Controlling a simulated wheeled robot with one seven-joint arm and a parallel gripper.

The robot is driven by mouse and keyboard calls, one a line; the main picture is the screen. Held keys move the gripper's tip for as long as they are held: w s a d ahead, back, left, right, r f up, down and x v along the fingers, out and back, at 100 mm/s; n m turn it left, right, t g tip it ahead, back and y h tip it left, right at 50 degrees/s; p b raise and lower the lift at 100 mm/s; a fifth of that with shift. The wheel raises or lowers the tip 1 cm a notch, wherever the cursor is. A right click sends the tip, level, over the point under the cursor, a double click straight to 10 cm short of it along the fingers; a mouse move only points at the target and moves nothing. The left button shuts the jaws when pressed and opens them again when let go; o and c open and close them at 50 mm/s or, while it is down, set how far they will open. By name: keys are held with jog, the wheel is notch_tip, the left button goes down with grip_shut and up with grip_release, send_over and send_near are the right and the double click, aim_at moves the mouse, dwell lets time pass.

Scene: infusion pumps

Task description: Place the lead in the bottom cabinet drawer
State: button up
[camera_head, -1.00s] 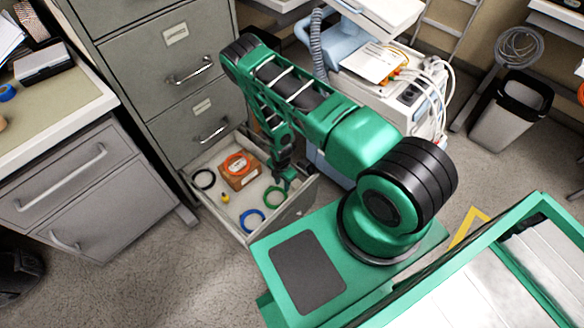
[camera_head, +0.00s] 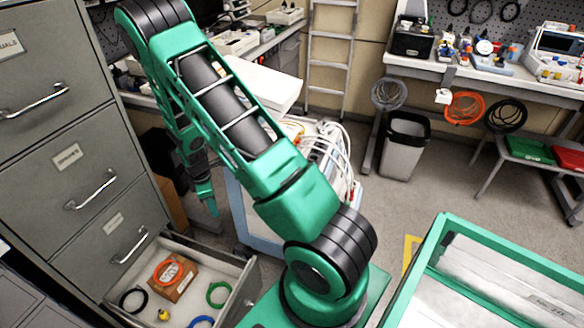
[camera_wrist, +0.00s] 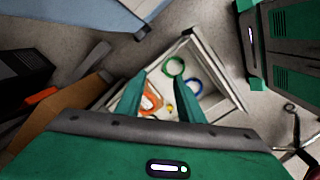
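The open bottom drawer (camera_head: 242,285) of the grey filing cabinet holds several coiled leads. A green lead (camera_head: 217,294) lies near its right side, a blue lead (camera_head: 201,322) at the front, a black lead (camera_head: 133,300) at the left, and an orange lead (camera_head: 168,271) on a small box. The task does not say which lead is meant. My gripper (camera_head: 209,202) is above and behind the drawer. In the wrist view, my gripper's fingers (camera_wrist: 160,88) are apart with nothing held between them; the green lead (camera_wrist: 175,67) and blue lead (camera_wrist: 194,86) lie beyond in the drawer.
A small yellow item (camera_head: 163,314) also lies in the drawer. A cart with white cables (camera_head: 325,155) stands right of my arm. Grey (camera_head: 388,93), orange (camera_head: 464,107) and black (camera_head: 505,116) coils hang at the back bench. Floor near the bin (camera_head: 404,145) is clear.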

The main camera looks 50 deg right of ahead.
jog(key=s+d+r+m, duration=0.25)
jog(key=s+r, duration=0.25)
jog(key=r, duration=0.3)
jog(key=s+d+r+m, duration=0.2)
jog(key=s+r+m, duration=0.2)
jog(key=r, duration=0.5)
jog(key=s+d+r+m, duration=0.25)
jog(key=s+r, duration=0.25)
jog(key=r, duration=0.3)
jog(key=s+a+r+m, duration=0.1)
jog(key=s+r+m, duration=0.2)
jog(key=s, duration=0.3)
jog(key=s+a+r+m, duration=0.1)
jog(key=s+r+m, duration=0.2)
jog(key=s, duration=0.4)
jog(key=s+a+r+m+y, duration=0.1)
jog(key=s+a+r+m, duration=0.1)
jog(key=s, duration=0.5)
jog(key=shift+s+r+m, duration=0.25)
jog(key=shift+r+m, duration=0.35)
jog(key=shift+r, duration=0.2)
